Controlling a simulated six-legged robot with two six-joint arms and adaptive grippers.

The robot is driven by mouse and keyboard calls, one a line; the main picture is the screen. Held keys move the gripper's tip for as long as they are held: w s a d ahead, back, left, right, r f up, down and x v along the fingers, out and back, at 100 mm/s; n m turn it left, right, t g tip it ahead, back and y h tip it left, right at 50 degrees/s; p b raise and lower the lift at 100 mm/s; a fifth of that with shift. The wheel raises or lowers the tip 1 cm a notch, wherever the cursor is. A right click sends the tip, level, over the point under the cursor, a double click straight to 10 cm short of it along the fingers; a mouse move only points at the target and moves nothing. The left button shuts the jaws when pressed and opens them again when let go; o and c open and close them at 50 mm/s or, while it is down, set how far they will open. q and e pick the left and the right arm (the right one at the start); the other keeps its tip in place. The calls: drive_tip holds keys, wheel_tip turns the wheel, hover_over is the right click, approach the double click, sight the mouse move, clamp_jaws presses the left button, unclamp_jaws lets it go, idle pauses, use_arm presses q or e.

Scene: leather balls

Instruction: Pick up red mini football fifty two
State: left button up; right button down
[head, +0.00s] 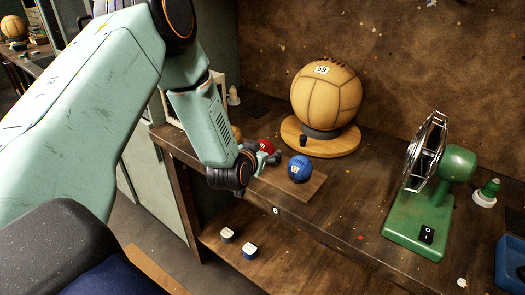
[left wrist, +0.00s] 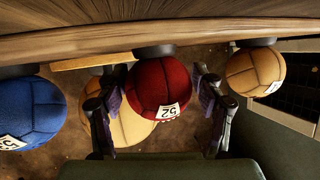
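The red mini football (head: 265,146) sits on the wooden board, partly hidden by my left gripper (head: 268,160) in the head view. In the left wrist view, which looks upside down, the red ball (left wrist: 160,88) carries a white label reading 52 and rests on a dark stand. The fingers of my left gripper (left wrist: 160,100) are spread, one on each side of the ball. Narrow gaps seem to show between fingers and ball. My right gripper is in neither view.
A blue ball (head: 300,168) stands close beside the red one, and a tan ball (left wrist: 255,72) on the other side. A large tan ball (head: 326,95) labelled 59 stands behind on a round wooden base. A green fan (head: 440,190) stands to the right on the workbench.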

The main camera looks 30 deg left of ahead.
use_arm(q)
drive_tip(key=shift+w+d, duration=0.1)
drive_tip(key=shift+d, duration=0.05)
drive_tip(key=c, duration=0.6)
drive_tip(key=shift+c, duration=1.2)
